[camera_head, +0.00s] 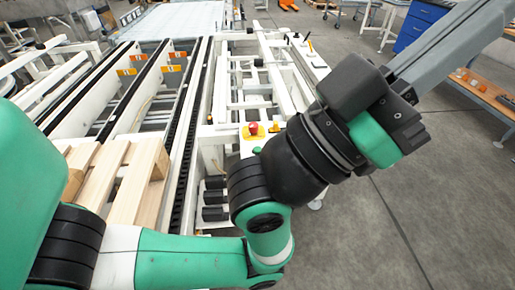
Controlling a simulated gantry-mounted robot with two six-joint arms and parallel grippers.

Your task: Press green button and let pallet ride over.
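A wooden pallet (122,178) sits on the near end of the conveyor at the left, partly hidden behind my green arm. A red mushroom button (253,129) on a yellow base stands on a white control box (247,146) beside the conveyor. I cannot clearly make out a green button; the lower part of the box is partly covered by my arm. My arm from the left bends up in front of the box, its black joints close to the box in the picture. No gripper fingers show for either arm.
Conveyor rails with dark chains (186,140) run away from me, with orange reflectors (172,68) between them. A white framed conveyor section (252,72) lies right of them. A blue cabinet (418,22) and a wooden shelf (480,92) stand at the right. The grey floor (420,215) there is clear.

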